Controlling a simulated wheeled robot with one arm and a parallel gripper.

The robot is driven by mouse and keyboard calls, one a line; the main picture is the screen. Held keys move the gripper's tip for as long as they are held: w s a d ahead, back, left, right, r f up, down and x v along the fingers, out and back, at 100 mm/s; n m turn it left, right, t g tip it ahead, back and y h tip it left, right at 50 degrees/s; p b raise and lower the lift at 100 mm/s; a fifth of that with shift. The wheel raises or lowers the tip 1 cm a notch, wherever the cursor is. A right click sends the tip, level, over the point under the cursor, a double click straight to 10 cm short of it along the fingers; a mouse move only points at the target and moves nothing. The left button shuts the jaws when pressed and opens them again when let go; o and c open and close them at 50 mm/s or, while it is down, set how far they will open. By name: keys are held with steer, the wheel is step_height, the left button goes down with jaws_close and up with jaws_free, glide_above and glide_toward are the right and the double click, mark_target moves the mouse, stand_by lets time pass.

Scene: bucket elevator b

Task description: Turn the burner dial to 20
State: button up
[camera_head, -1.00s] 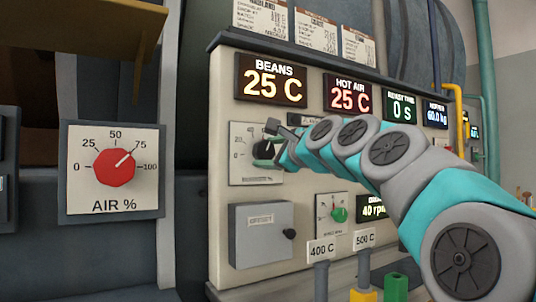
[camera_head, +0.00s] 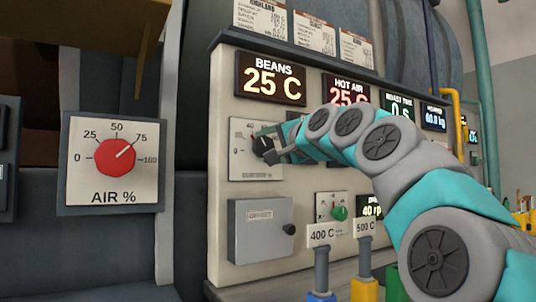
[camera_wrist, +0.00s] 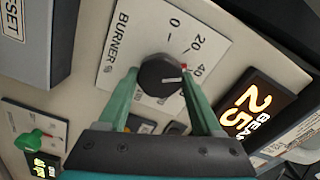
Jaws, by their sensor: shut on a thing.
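The burner dial is a round black knob (camera_wrist: 160,76) on a white plate (camera_wrist: 130,45) marked BURNER %, with 0, 20 and 40 visible. It also shows in the head view, where the dark knob (camera_head: 263,145) is partly covered by my gripper (camera_head: 275,143). In the wrist view, the green fingers of my gripper (camera_wrist: 160,72) are on either side of the knob, shut on it. A small white mark shows on the knob's face on the 40 side; I cannot read the exact setting. Part of the scale is hidden.
An AIR % plate with a red dial (camera_head: 115,157) stands to the left. The BEANS display (camera_head: 270,79) is above the burner plate. My arm crosses the panel from the right.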

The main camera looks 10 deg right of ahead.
steer(key=n+b, duration=0.2)
steer(key=n, duration=0.3)
steer(key=shift+a+f, duration=0.1)
steer(key=shift+f, duration=0.05)
steer(key=shift+n, duration=0.3)
stand_by(0.3)
steer(key=o, duration=1.4)
steer(key=shift+c, duration=0.2)
steer(key=shift+r, duration=0.2)
steer(key=b+v, duration=0.1)
steer(key=v, duration=0.6)
steer(key=shift+s, duration=0.35)
